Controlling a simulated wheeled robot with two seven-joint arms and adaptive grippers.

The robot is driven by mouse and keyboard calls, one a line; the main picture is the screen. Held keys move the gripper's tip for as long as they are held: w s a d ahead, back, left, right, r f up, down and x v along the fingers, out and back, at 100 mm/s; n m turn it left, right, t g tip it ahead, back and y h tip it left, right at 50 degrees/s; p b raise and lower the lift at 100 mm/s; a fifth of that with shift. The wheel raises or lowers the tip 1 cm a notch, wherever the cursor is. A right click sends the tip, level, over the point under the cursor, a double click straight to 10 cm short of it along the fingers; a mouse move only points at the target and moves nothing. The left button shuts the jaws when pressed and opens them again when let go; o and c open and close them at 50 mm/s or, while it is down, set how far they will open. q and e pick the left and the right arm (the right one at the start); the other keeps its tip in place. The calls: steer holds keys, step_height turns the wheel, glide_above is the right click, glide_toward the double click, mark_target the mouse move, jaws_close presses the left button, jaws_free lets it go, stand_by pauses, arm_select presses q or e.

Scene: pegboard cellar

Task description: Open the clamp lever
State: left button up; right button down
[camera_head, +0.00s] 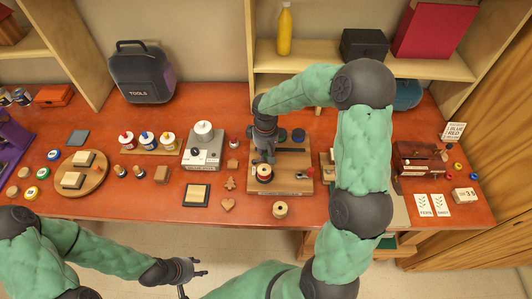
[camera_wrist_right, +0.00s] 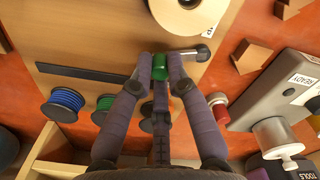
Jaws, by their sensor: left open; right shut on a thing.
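The wooden board (camera_head: 292,186) sits mid-bench with a long dark bar (camera_head: 291,149) across it; the bar also shows in the right wrist view (camera_wrist_right: 80,72). My right gripper (camera_head: 265,157) is over the board's left part. In the right wrist view its fingers (camera_wrist_right: 160,72) are shut on a small green piece (camera_wrist_right: 160,60), apparently the clamp lever's grip. A short grey metal arm with a dark round end (camera_wrist_right: 202,53) extends right of it. The fingers hide much of the clamp. My left gripper (camera_head: 192,276) is open and empty, in front of the bench.
A large cream spool (camera_wrist_right: 187,12) is close to the fingers. Blue (camera_wrist_right: 65,103) and green (camera_wrist_right: 102,110) spools line the board's far side. A grey device (camera_head: 204,147) stands left of the board. A wooden spool (camera_head: 280,210) stands at its front edge.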

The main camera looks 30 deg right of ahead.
steer(key=shift+w+n, duration=0.25)
steer(key=shift+n, duration=0.55)
steer(key=c, duration=1.2)
jaws_free()
